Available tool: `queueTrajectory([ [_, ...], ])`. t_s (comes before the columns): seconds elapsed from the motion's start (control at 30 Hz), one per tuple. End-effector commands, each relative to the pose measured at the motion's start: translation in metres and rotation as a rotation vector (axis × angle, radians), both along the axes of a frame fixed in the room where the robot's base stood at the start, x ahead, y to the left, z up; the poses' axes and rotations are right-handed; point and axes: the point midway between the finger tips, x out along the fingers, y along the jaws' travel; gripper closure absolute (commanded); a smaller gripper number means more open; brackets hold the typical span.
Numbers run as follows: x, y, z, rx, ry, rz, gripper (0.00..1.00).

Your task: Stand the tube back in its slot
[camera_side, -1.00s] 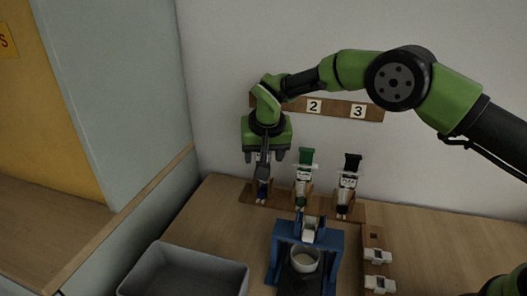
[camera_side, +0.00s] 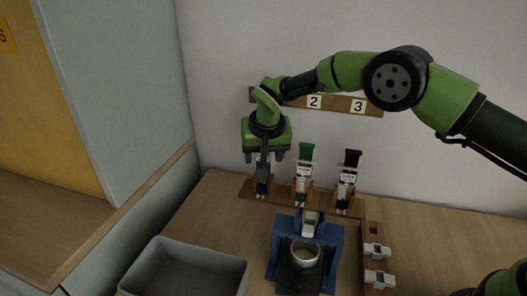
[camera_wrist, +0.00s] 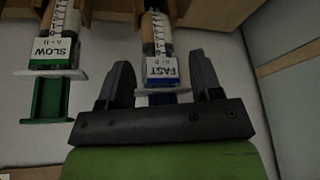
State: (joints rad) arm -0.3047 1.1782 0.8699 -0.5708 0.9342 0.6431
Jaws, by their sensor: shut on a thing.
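The tube (camera_wrist: 158,35) is syringe-like, with a white FAST label and a blue end. In the wrist view it lies between the two fingers of my gripper (camera_wrist: 160,72). In the side view my gripper (camera_side: 263,168) points down over the left place of the wooden rack (camera_side: 325,203), shut on the tube, whose lower part (camera_side: 262,188) shows beneath the fingers, roughly upright at the rack. Whether it is fully seated in the slot cannot be told. The arm hides the upper part.
A green-topped SLOW tube (camera_side: 304,172) and a black-topped tube (camera_side: 348,178) stand in the rack to the right. In front are a blue stand (camera_side: 337,240) with a white cup (camera_side: 304,256) and a grey bin (camera_side: 240,270). A small wooden holder (camera_side: 374,240) is at right.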

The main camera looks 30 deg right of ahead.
Motion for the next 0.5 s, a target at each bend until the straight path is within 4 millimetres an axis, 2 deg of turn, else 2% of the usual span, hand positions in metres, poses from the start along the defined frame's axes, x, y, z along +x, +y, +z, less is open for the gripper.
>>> queueTrajectory([
  [0.5, -0.0001, 0.0000, -0.0047, 0.000, 0.001, 0.000, 0.68],
])
